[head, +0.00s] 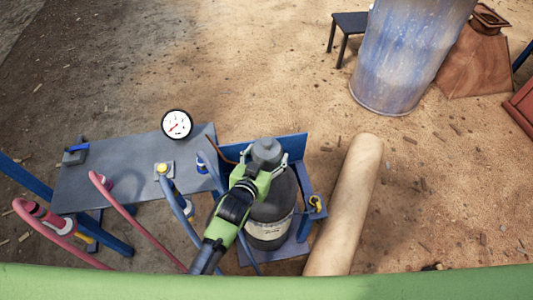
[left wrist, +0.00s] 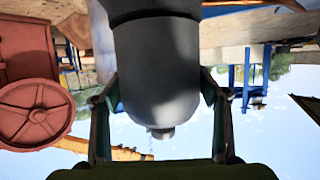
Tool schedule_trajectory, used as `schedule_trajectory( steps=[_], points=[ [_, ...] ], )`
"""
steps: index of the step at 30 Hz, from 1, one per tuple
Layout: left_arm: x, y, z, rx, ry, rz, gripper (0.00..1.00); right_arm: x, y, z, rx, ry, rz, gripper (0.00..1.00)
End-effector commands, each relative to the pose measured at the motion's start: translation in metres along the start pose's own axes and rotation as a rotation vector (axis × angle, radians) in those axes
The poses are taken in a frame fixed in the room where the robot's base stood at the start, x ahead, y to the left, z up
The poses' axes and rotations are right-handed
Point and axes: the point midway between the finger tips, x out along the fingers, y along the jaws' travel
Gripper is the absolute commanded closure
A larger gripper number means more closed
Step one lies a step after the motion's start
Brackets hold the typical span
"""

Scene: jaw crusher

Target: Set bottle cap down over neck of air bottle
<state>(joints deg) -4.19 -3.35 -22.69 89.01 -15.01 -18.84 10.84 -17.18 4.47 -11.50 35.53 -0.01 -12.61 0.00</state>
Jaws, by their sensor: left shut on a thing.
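The bottle cap (head: 267,150) is a grey dome with a small knob on top. My left gripper (head: 265,160) is shut on it, one finger on each side. In the left wrist view the cap (left wrist: 158,70) hangs knob-down in the picture between the two fingers (left wrist: 161,108). The air bottle (head: 270,215) is a dark grey cylinder with a pale label, standing in a blue holder. The cap is at the top end of the bottle. The neck is hidden, so I cannot tell whether the cap touches the bottle. My right gripper is not in view.
The blue holder (head: 309,180) surrounds the bottle's back and right side. A grey table (head: 125,172) with a pressure gauge (head: 176,124) and hoses stands to the left. A tan cylinder (head: 347,205) lies right of the holder. A blue barrel (head: 408,55) stands farther back.

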Motion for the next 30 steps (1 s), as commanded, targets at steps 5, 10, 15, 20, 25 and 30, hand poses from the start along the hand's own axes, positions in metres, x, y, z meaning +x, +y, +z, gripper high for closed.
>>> schedule_trajectory(
  steps=[5, 10, 15, 20, 25, 30],
  points=[
    [0.001, 0.000, 0.000, 0.000, 0.004, 0.000, 0.63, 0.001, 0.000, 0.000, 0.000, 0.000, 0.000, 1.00],
    [0.001, 0.000, -0.001, -0.001, 0.004, 0.000, 0.63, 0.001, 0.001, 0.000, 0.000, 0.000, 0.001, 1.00],
    [0.001, 0.000, 0.000, -0.001, 0.003, 0.000, 0.13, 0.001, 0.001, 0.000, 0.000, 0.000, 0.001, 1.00],
    [0.001, 0.000, 0.001, -0.001, 0.002, 0.000, 0.13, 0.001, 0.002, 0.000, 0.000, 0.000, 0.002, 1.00],
    [-0.002, 0.000, 0.003, 0.000, -0.002, 0.000, 0.13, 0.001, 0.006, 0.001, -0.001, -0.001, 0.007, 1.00],
    [-0.018, 0.000, 0.003, -0.001, -0.002, -0.001, 0.13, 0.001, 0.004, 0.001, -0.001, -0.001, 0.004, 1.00]
  ],
)
